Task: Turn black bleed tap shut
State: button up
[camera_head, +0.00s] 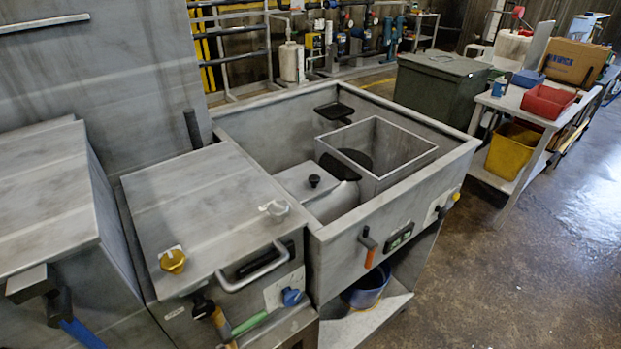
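I cannot tell for sure which black part is the bleed tap. A small round black knob (314,181) stands on top of a grey metal housing inside the open grey bay. A small black fitting (442,212) sits on a pale plate at the right end of the bay's front face, beside a yellow knob (456,197). It is too small to tell its turn position. My gripper is not in view.
The grey cabinet in front has a yellow tap (172,261), a pale tap (277,208), a blue knob (292,297) and a bar handle (254,269). An orange-handled lever (369,249) hangs on the bay front. A square metal chute (376,159) rises inside the bay. Open floor lies right.

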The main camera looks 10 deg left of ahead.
aim_at(203, 309)
jog(key=l+u, duration=0.75)
jog(key=k+l+u, duration=0.15)
jog(key=u, duration=0.25)
jog(key=l, duration=0.05)
